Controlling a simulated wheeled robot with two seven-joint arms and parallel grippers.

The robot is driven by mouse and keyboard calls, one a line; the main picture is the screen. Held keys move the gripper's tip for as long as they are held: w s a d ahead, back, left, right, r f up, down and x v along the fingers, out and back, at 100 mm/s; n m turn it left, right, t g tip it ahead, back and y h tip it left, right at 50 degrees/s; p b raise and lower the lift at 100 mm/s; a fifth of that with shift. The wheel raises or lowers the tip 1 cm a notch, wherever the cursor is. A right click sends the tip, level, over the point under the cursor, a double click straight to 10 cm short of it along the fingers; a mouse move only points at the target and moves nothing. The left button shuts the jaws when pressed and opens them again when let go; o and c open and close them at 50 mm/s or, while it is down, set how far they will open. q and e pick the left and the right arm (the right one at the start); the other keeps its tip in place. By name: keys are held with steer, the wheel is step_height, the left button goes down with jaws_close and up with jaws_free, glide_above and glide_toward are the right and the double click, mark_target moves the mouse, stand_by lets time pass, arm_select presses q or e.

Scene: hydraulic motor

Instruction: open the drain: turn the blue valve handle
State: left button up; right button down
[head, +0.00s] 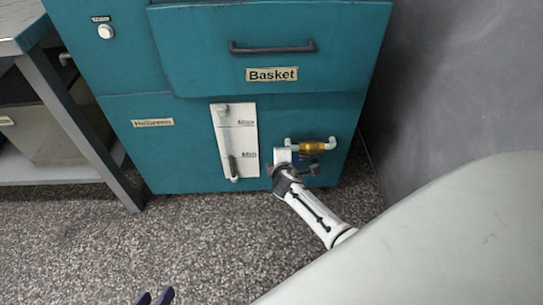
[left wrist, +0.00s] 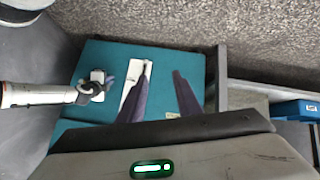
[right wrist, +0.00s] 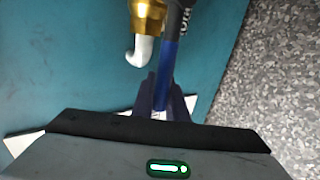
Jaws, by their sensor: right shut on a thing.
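The drain valve sits low on the right of a teal cabinet (head: 180,170). It has a brass body (head: 313,147) and white pipe, and the brass also shows in the right wrist view (right wrist: 148,15). The blue valve handle (right wrist: 171,60) runs down from the valve in the right wrist view. My right gripper (right wrist: 158,82) is shut on the lower part of the handle; my wrist hides much of this in the head view. My left gripper (head: 155,295) is open and empty at the bottom of the head view, with its fingers apart in the left wrist view (left wrist: 160,75).
A drawer marked Basket (head: 270,50) is above the valve. A white gauge panel (head: 240,140) is left of the valve. A dark grey wall (head: 450,80) stands close on the right. A metal table (head: 70,110) is at left. The speckled floor (head: 200,240) in front is clear.

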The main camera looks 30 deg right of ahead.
steer(key=shift+s+f, duration=0.1)
steer(key=shift+f, duration=0.05)
steer(key=c, duration=1.7)
jaws_free()
steer(key=shift+c, duration=0.2)
